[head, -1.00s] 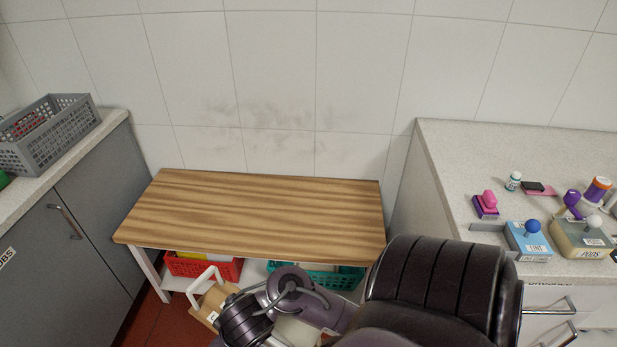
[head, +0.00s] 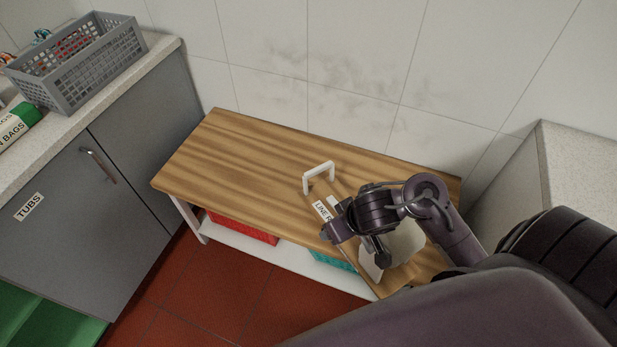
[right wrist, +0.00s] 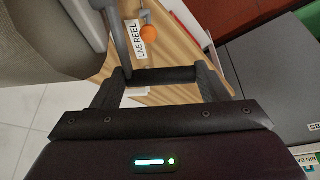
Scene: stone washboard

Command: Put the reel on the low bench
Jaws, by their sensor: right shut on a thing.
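The reel (head: 321,210) has a wood-coloured board with a white label, a white loop handle and a pale drum. It is over the right part of the low bench (head: 250,150), which has a striped wooden top. I cannot tell whether it touches the top. My right gripper (head: 358,242) is shut on the reel and hides part of it. In the right wrist view, the reel (right wrist: 135,38) shows its "LINE REEL" label, an orange knob and a grey drum; a dark bar lies between the fingers of my right gripper (right wrist: 165,77). My left gripper is out of view.
The left and middle bench top is clear. Red (head: 243,228) and teal (head: 332,261) baskets sit on its lower shelf. A grey cabinet (head: 125,170) with a grey crate (head: 85,70) stands at left, a pale counter (head: 590,175) at right, and a tiled wall behind.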

